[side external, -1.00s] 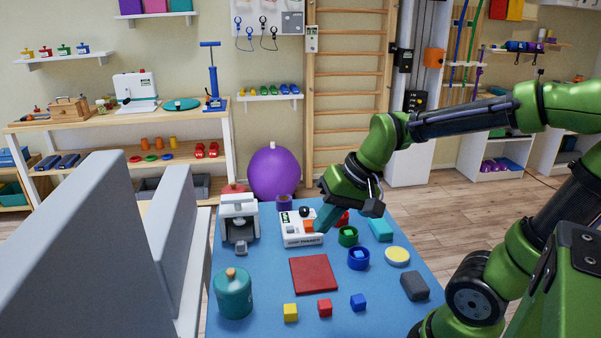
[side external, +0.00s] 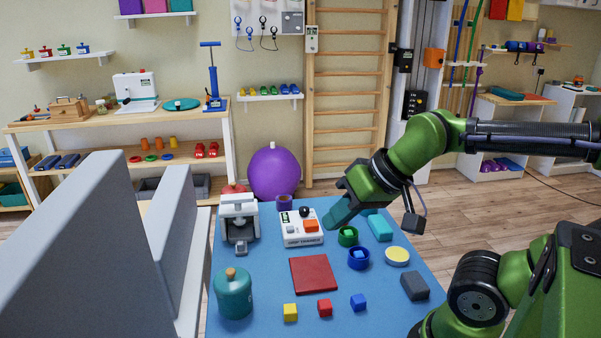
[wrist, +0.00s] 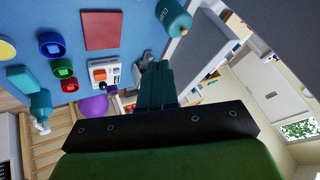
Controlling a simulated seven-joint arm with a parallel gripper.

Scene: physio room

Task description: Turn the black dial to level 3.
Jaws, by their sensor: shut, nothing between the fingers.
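The black dial (side external: 304,211) sits at the back of a white device (side external: 290,238) on the blue table, beside an orange block-like part (side external: 311,226). The device also shows in the wrist view (wrist: 112,72). Its level marks are too small to read. My gripper (side external: 332,220) is shut and empty, its teal fingers right of the device and apart from the dial in the side view. In the wrist view the shut fingers (wrist: 160,68) point up the picture, with the device to their left.
Green (side external: 347,237) and blue (side external: 358,260) ring cups stand right of the device. A red mat (side external: 313,274) lies in front. A white and grey machine (side external: 238,222) stands at left, and a purple cup (side external: 284,203) behind. Colored cubes and a teal jar (side external: 233,297) are nearer.

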